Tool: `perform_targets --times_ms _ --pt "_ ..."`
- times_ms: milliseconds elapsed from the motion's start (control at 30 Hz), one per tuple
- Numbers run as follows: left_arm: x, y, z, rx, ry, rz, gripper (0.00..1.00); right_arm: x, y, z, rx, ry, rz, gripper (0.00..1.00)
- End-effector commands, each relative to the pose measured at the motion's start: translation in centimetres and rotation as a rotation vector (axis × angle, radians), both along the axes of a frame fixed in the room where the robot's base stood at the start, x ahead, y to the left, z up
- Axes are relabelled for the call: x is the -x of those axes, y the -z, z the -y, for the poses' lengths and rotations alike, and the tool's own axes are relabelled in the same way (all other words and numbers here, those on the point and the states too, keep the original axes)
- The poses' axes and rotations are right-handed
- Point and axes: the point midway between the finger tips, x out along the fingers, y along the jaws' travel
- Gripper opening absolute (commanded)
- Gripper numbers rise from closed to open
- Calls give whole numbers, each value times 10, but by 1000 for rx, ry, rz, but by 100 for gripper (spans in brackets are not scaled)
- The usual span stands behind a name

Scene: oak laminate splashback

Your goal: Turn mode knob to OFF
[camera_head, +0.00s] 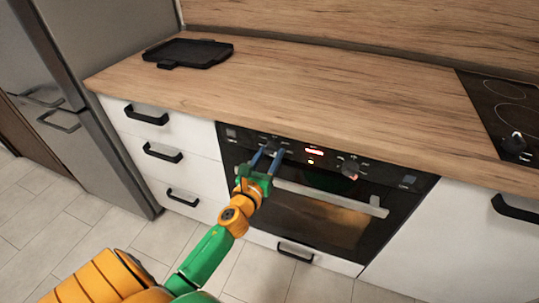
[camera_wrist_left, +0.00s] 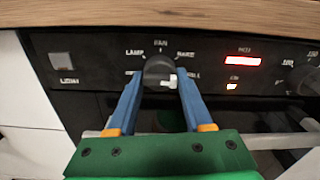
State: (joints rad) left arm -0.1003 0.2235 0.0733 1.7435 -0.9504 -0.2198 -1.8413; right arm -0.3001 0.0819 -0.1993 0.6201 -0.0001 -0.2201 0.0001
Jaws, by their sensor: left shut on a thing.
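The mode knob (camera_wrist_left: 158,68) is a dark round knob on the oven's black control panel, with small white labels around it, among them LAMP and FAN. A white mark on the knob sits toward its lower right side; the label at the knob's left is too blurred to read. My left gripper (camera_wrist_left: 160,76) has its two blue fingers shut on the knob, one on each side. In the head view my left gripper (camera_head: 267,157) reaches the panel's left part, and its fingers partly hide the knob there. My right gripper is not in view.
The oven (camera_head: 318,213) has a pale bar handle (camera_head: 330,199) just below the panel. A red display (camera_wrist_left: 242,61) and a second knob (camera_wrist_left: 305,80) lie to the right. The wooden worktop (camera_head: 300,85) overhangs above; a black tray (camera_head: 188,53) and a hob (camera_head: 505,105) rest on it.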

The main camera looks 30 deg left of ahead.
Motion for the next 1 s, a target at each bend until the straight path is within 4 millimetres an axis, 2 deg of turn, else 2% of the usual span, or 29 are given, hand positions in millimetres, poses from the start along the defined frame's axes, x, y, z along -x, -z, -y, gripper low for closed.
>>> perform_targets --times_ms 1000 --pt "0 -3 1 921 -1 223 0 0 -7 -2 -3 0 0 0"
